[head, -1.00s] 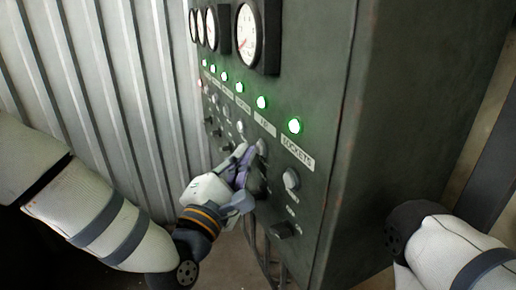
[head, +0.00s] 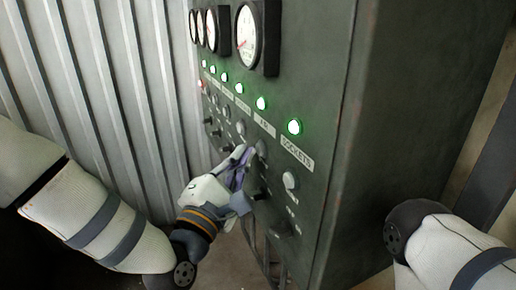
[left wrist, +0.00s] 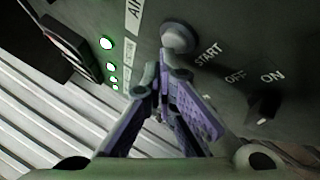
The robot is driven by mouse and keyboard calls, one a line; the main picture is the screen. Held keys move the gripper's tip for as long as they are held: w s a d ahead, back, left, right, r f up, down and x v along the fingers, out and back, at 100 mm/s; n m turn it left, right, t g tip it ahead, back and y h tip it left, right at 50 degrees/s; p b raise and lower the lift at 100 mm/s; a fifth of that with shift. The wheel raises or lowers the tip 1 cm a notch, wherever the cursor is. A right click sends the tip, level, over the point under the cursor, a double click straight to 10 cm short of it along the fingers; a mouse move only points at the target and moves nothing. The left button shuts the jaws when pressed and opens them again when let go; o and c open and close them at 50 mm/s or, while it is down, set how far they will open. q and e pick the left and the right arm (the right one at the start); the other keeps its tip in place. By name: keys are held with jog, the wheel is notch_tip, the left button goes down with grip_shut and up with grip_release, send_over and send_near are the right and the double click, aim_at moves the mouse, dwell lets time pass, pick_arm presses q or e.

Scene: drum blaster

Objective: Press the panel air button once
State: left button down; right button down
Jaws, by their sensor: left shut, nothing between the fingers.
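The panel (head: 325,95) is a dark green metal cabinet. Its AIR label (head: 264,128) sits above a round grey air button (head: 261,148). In the left wrist view the air button (left wrist: 177,37) is just beyond my fingertips, with START printed beside it. My left gripper (head: 243,152) is shut and empty, its purple-grey finger pads pointing at the panel beside the button. In the left wrist view the left gripper (left wrist: 160,76) appears close to the button; contact cannot be told. My right gripper is out of view.
A black OFF/ON switch (left wrist: 262,105) is below the button. The SOCKETS button (head: 290,180) is to the right. Green lamps (head: 294,127) glow above the labels, with gauges (head: 247,35) higher up. A corrugated wall (head: 100,90) stands left.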

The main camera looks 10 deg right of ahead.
pick_arm(q)
jog(key=shift+s+a, duration=0.15)
jog(key=shift+a, duration=0.25)
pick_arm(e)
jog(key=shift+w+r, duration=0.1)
